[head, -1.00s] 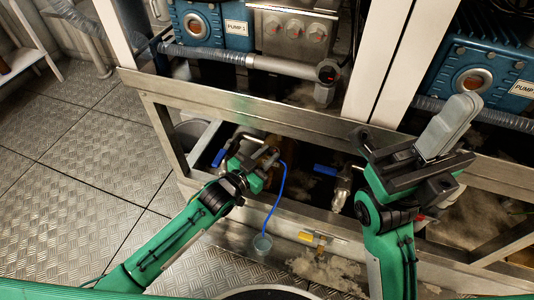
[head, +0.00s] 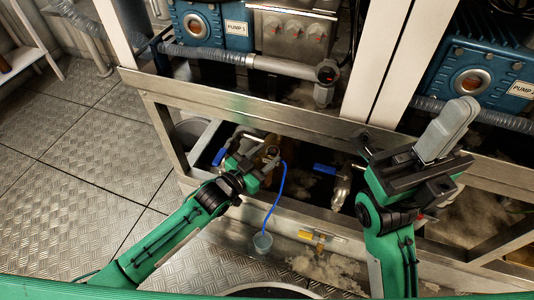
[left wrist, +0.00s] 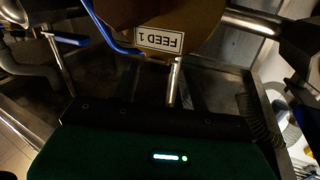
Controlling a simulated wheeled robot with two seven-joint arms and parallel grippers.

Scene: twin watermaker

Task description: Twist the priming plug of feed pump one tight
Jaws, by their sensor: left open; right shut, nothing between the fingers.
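Feed pump one, a brown rounded body labelled FEED 1 (left wrist: 160,40), fills the top of the left wrist view. In the head view the pump (head: 271,150) shows only in part behind my left gripper (head: 247,160). In the left wrist view a thin bright metal rod (left wrist: 174,82) reaches from the pump body down between my dark left fingers. I cannot tell whether it belongs to the priming plug, or whether the fingers touch it. My left gripper is open at the pump. My right gripper (head: 448,130) is shut and empty, raised at the right, away from the pump.
A thin blue tube (head: 281,188) runs from the pump to a small clear cup (head: 262,242). Blue valve handles (head: 325,169) and a yellow-handled valve (head: 312,238) are nearby. The steel frame rail (head: 250,114) crosses above. The floor at left (head: 90,160) is clear.

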